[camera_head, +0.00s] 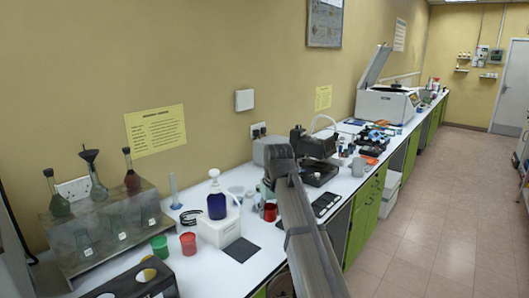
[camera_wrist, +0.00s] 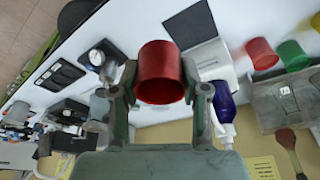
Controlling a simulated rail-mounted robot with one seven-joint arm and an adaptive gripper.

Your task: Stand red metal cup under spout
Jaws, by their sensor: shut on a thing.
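The red metal cup (camera_wrist: 160,62) is held between the two fingers of my gripper (camera_wrist: 160,75) in the wrist view. In the head view the cup (camera_head: 270,212) shows just left of my arm, with my gripper (camera_head: 266,196) partly hidden behind the arm. A blue bottle (camera_head: 217,206) with a white pump head and spout (camera_head: 215,174) stands on a white block (camera_head: 219,229), left of the held cup. The bottle (camera_wrist: 223,106) also shows right of my gripper in the wrist view. A dark square pad (camera_head: 242,250) lies in front of the block.
A second red cup (camera_head: 188,244) and a green cup (camera_head: 160,247) stand left of the block. A metal rack with flasks (camera_head: 100,230) stands at far left. A dark instrument (camera_head: 318,170) and a black tray (camera_head: 326,204) are to the right. The pad is bare.

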